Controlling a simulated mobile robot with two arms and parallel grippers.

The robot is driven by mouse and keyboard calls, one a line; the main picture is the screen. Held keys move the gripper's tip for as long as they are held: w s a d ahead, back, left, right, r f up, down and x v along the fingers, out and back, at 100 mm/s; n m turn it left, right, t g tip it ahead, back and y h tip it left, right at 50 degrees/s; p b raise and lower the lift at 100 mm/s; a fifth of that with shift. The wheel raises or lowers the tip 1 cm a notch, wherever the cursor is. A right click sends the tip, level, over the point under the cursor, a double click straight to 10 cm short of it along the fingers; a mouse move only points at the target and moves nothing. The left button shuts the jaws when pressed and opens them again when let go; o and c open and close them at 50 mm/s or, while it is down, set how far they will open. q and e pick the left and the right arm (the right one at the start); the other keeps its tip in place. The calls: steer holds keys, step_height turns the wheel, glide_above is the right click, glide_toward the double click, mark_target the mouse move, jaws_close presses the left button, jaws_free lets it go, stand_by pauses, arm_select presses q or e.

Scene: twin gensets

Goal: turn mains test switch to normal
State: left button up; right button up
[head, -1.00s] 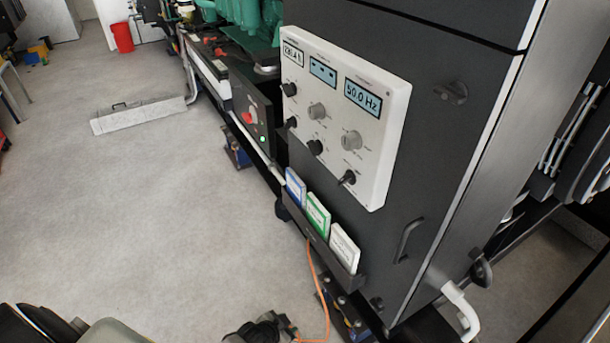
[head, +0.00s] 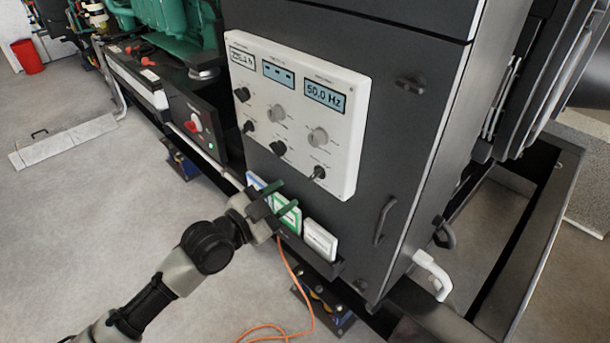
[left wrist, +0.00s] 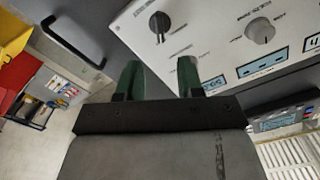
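A white control panel (head: 345,110) is on the dark cabinet, with three displays and several black and grey knobs. A black knob with a pointer (head: 318,173) sits at its lower right; it seems to be the black knob (left wrist: 160,25) in the left wrist view. The labels are too small to read, so I cannot tell which knob is the mains test switch. My left gripper (head: 281,199) is open, its green fingertips apart and empty, below the panel in front of the booklets. It also shows open in the left wrist view (left wrist: 160,78). My right gripper is not in view.
A rack on the cabinet holds a green booklet (head: 289,214) and a white booklet (head: 320,240), close to my left gripper. A black door handle (head: 384,221) is to the right. An orange cable (head: 291,265) hangs to the floor. The floor at left is mostly clear.

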mark_target(313, 176)
arm_select(q)
steer(key=p+x, duration=0.1)
steer(key=x, duration=0.7)
steer(key=shift+w+f, duration=0.1)
jaws_close()
